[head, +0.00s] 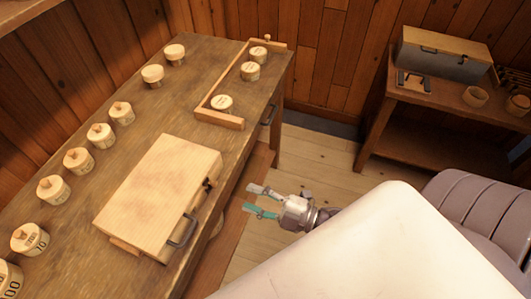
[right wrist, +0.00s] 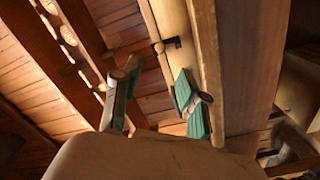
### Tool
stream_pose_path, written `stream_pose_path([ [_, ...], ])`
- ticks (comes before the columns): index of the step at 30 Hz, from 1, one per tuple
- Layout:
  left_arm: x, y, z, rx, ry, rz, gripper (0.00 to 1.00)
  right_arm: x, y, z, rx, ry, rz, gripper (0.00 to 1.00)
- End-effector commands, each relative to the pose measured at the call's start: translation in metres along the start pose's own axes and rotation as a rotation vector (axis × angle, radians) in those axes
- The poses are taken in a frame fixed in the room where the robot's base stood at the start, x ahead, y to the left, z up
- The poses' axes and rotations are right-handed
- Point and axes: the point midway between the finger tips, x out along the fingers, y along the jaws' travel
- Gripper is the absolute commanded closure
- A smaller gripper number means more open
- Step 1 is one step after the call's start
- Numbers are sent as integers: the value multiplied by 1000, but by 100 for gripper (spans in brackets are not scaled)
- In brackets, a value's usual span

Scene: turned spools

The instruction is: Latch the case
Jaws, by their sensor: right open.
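The pale wooden case (head: 160,190) lies on the workbench with its lid down. A dark handle (head: 183,230) and a small dark latch (head: 208,184) are on its right-hand side; I cannot tell whether the latch is fastened. My right gripper (head: 253,199) is open and empty, to the right of the case and apart from it, beyond the bench edge. In the right wrist view its green-padded fingers (right wrist: 155,98) are spread, with a small dark fitting (right wrist: 172,43) on pale wood beyond them. My left gripper is not in view.
Several lidded turned spools (head: 101,134) stand in a row along the left of the workbench (head: 215,65). A wooden corner frame (head: 218,118) with spools is at the back right. A side table (head: 372,120) holds a grey box (head: 440,65). Planked floor is clear between.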

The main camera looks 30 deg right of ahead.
Motion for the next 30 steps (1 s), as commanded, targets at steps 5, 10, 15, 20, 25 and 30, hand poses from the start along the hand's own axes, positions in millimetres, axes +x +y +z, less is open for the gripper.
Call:
stream_pose_path([
  [5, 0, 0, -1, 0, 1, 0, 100, -25, 0, 0, 1, -1, -1, 57],
  [10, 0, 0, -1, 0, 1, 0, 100, -32, 0, 0, -1, 0, 1, 57],
  [15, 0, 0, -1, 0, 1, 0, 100, -32, 0, 0, -1, 1, 1, 57],
  [20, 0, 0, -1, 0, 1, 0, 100, -32, 0, 0, -1, 1, 1, 57],
  [25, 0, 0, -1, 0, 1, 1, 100, -32, 0, 1, 1, -3, 1, 57],
  [30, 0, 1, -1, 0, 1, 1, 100, -37, -23, 39, 71, -116, -12, 57],
])
